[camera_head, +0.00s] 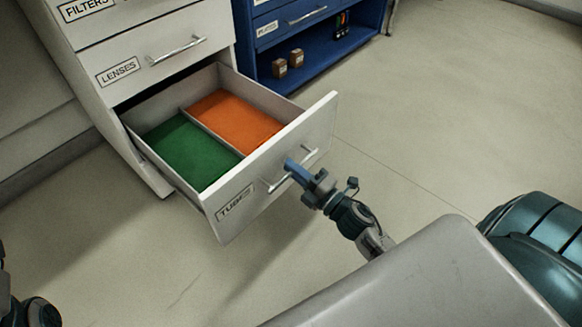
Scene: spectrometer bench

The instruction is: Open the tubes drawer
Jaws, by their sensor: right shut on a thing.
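The tubes drawer (262,185) is the bottom drawer of the white cabinet and stands pulled far out. Its front carries a TUBES label (235,202) and a metal bar handle (276,186). Inside, a divider splits it into a green-floored compartment (190,152) and an orange-floored compartment (236,121), both empty. My right gripper (297,171) is at the drawer front, its blue fingers shut on the handle and hiding part of it. Part of my left arm shows at the lower left edge; its gripper fingers are not visible.
Above it, the LENSES drawer (150,62) and the FILTERS drawer (110,14) are shut. The floor (420,130) to the right is clear.

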